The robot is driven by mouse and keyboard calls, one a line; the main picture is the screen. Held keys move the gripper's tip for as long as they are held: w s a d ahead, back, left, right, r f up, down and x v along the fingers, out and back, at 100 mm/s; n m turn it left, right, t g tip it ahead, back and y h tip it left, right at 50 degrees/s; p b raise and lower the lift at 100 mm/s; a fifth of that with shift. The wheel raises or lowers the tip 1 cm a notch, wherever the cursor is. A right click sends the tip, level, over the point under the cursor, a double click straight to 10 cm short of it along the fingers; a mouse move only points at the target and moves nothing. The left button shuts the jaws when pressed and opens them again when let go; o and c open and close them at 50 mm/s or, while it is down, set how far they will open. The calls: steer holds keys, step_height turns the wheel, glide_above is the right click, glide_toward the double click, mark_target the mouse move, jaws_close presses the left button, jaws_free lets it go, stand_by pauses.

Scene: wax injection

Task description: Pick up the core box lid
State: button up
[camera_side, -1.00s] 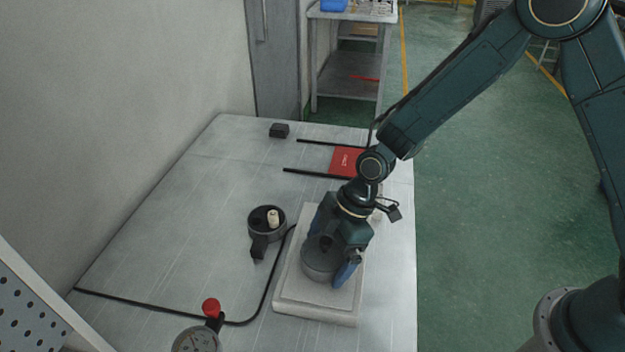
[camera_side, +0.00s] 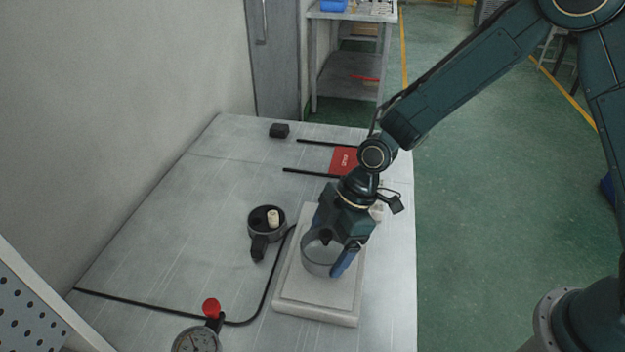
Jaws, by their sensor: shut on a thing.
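My gripper (camera_side: 331,243) points down over the pale block on the right side of the table, with its blue fingers on either side of a grey round part. It is shut on this part, which I take for the core box lid (camera_side: 321,261). The lid looks like a short cylinder. My gripper hides some of its upper side. It appears slightly above the pale block (camera_side: 318,305), but the gap is hard to judge. A dark round holder with a handle (camera_side: 259,245) stands on the table to the left, with a small cream-coloured core (camera_side: 273,217) in it.
A dial gauge with a red knob (camera_side: 211,308) is at the front. A black cable (camera_side: 150,301) runs across the table (camera_side: 180,240). A red box (camera_side: 343,160) lies between black rails at the back, near a small black block (camera_side: 279,130). The table's left half is mostly clear.

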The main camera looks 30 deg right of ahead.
mark_target(329, 231)
step_height(329, 231, up, 18)
stand_by(0.5)
steer(key=shift+f, duration=0.1)
stand_by(0.4)
steer(key=w+a+f+m, duration=0.2)
steer(key=w+f, duration=0.5)
steer(key=w, duration=0.1)
steer(key=w+a+f+m+t, duration=0.1)
steer(key=w+a+f+m, duration=0.1)
steer(key=w+f, duration=0.5)
steer(key=w, duration=0.2)
steer(key=shift+w+t, duration=0.3)
steer(key=shift+f+h, duration=0.2)
steer(key=shift+h, duration=0.1)
steer(key=shift+f, duration=3)
steer(key=shift+f, duration=0.2)
